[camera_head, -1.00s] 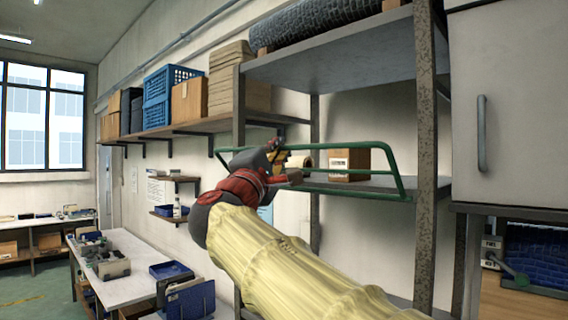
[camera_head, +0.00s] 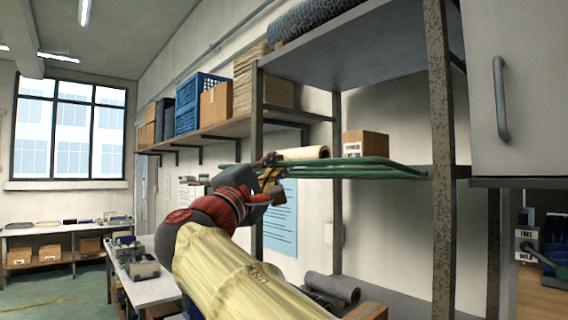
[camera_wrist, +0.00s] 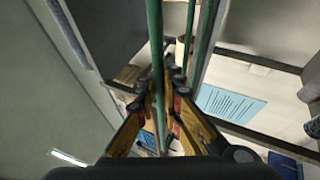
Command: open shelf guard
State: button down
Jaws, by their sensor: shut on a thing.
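The shelf guard (camera_head: 352,168) is a green tube frame on the front of the metal shelf unit. It looks nearly edge-on, lying close to level at the height of the middle shelf. My gripper (camera_head: 270,173) is shut on its left part. In the wrist view a green bar (camera_wrist: 155,35) runs between the orange fingers of my gripper (camera_wrist: 162,90), with a second green bar beside it. A cardboard box (camera_head: 366,145) and a pale roll (camera_head: 303,153) show just above the guard; the shelf surface under them is mostly hidden.
A speckled metal post (camera_head: 441,120) stands right of the guard, with a grey cabinet door (camera_head: 530,90) beyond it. The upper shelf (camera_head: 355,68) hangs above. A lower shelf holds dark rolls (camera_head: 332,287). A workbench (camera_head: 150,290) is at lower left.

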jog(key=shift+a+f, duration=0.1)
jog(key=shift+f, duration=0.05)
dwell(0.3)
jog(key=c, duration=2.2)
grip_release()
jog(key=shift+s+a, duration=0.2)
jog(key=shift+o, duration=1.4)
jog(key=shift+d, duration=0.1)
jog(key=v, duration=1.2)
jog(key=shift+c, duration=0.3)
